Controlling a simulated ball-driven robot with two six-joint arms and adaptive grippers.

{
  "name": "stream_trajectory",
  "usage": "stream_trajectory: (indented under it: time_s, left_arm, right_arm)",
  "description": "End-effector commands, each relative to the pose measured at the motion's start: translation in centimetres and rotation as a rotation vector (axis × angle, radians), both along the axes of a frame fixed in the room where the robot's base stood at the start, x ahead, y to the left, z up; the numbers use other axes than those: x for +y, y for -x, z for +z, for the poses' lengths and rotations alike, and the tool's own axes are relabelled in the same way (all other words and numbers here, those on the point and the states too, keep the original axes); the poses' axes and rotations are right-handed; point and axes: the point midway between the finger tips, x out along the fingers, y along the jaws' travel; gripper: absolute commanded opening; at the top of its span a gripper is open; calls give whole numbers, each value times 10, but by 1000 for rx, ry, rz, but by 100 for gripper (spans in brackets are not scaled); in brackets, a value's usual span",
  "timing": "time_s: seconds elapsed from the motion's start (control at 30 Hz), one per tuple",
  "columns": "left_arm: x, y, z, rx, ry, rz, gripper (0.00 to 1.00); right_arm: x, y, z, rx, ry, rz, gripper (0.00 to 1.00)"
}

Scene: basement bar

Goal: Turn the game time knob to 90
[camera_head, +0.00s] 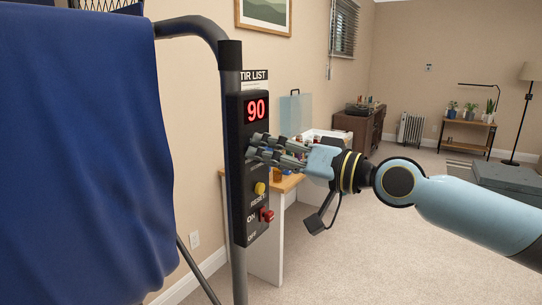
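A tall black control panel (238,186) is fixed to a dark metal post. Its red lit display (256,110) reads 90. My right gripper (256,148) reaches in from the right, with its grey fingers at the panel's face just below the display. The game time knob cannot be made out; the fingers cover that part of the panel. Whether they touch or grip anything there is unclear. Below them are a yellow reset button (260,188) and a red ON/OFF switch (267,215). My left gripper is not in view.
A blue cloth (85,150) hangs from the metal frame (190,27) and fills the left side. Behind the panel stands a table (290,184) with small items. A wooden cabinet (362,130), a heater (410,130) and a plant shelf are farther back. Carpet lies open at lower right.

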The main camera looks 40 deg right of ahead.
Motion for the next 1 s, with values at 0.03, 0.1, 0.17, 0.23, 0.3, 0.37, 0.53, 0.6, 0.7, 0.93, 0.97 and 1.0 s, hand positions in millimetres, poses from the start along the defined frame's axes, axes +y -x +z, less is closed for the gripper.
stream_trajectory:
  time_s: [0.03, 0.1, 0.17, 0.23, 0.3, 0.37, 0.53, 0.6, 0.7, 0.93, 0.97, 1.0]
  left_arm:
    - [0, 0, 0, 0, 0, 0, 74]
    - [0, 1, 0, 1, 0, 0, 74]
    - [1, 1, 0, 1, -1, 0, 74]
    - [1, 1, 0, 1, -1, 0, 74]
    - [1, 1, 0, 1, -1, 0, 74]
    - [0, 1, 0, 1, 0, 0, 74]
    - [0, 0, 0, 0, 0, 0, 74]
    - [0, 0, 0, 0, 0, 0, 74]
    - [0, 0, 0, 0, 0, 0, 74]
    - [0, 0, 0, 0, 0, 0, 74]
    - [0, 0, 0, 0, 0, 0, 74]
    - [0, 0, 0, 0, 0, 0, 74]
  right_arm:
    - [0, 0, 0, 0, 0, 0, 55]
    - [0, 0, 0, 0, 0, 0, 55]
    - [0, 0, 1, -1, 1, 1, 55]
    - [0, 0, 3, -2, 3, 1, 55]
    - [0, 0, 8, -1, 4, 1, 55]
    - [0, 0, 13, -2, 6, 3, 55]
    - [0, 0, 35, -5, 9, 4, 55]
    - [0, 0, 45, -4, 10, 3, 55]
    - [0, 0, 60, -5, 10, 4, 55]
    - [0, 0, 90, -4, 7, 2, 55]
    - [0, 0, 92, -3, 7, 1, 55]
    - [0, 0, 95, -1, 5, 1, 55]
